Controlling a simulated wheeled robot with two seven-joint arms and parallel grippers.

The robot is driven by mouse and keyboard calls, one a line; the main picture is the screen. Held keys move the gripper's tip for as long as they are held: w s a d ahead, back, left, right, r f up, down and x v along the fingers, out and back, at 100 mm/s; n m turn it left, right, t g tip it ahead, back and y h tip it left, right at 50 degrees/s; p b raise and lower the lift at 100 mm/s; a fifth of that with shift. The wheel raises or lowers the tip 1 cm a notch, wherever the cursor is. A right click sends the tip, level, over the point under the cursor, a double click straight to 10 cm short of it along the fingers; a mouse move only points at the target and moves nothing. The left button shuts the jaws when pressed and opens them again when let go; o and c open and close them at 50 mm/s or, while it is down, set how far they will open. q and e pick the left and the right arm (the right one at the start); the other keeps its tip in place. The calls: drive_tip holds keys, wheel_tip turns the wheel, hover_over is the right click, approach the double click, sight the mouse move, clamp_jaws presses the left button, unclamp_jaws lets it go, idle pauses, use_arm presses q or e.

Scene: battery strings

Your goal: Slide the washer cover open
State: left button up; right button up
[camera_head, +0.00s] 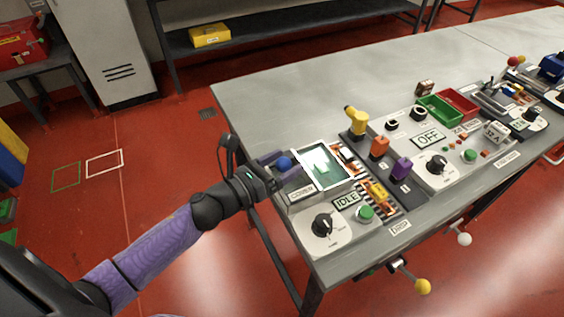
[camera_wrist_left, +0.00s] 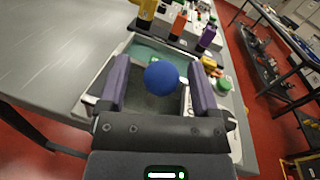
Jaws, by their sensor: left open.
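The washer cover (camera_head: 323,167) is a greenish glassy panel in a white frame, near the table's front left corner, behind a label reading COVER (camera_head: 302,193). It also shows in the left wrist view (camera_wrist_left: 148,50). A blue ball knob (camera_head: 284,162) stands at the cover's left side. My left gripper (camera_head: 281,167) is open, with its purple fingers on either side of the knob. In the left wrist view the knob (camera_wrist_left: 161,78) sits between the fingers, with gaps visible on both sides. The knob's base is partly hidden. My right gripper is not in view.
An IDLE display (camera_head: 346,200), a black dial (camera_head: 322,224) and a green button (camera_head: 365,213) lie in front of the cover. Yellow (camera_head: 356,121), orange (camera_head: 378,147) and purple (camera_head: 401,168) upright parts stand to its right. The table behind is clear.

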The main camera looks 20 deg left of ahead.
use_arm(q)
drive_tip(key=v, duration=1)
drive_tip(key=s+a+f+n+g+y, duration=0.25)
drive_tip(key=s+f+n+y, duration=0.2)
drive_tip(key=f+n, duration=0.8)
drive_tip(key=s+a+f+n+g+y, duration=0.1)
drive_tip(key=s+f+n+g+y, duration=0.4)
drive_tip(key=f+n, duration=0.75)
drive_tip(key=s+d+f+n+g, duration=0.2)
drive_tip(key=s+f+n, duration=0.1)
drive_tip(key=s, duration=0.3)
drive_tip(key=s+d+f+n+g, duration=0.3)
drive_tip(key=s+f+n, duration=0.1)
drive_tip(key=s, duration=0.3)
drive_tip(key=s+d+f+n+g+h, duration=0.1)
drive_tip(key=s+d+f+n+g, duration=0.1)
drive_tip(key=s, duration=0.4)
wheel_tip(320, 180, down, 2)
drive_tip(key=n+g, duration=0.1)
drive_tip(key=n, duration=0.1)
drive_tip(key=shift+s+d+f+n, duration=0.15)
drive_tip(key=shift+s+d+n, duration=0.15)
drive_tip(key=shift+s, duration=0.1)
drive_tip(key=shift+w+a, duration=0.1)
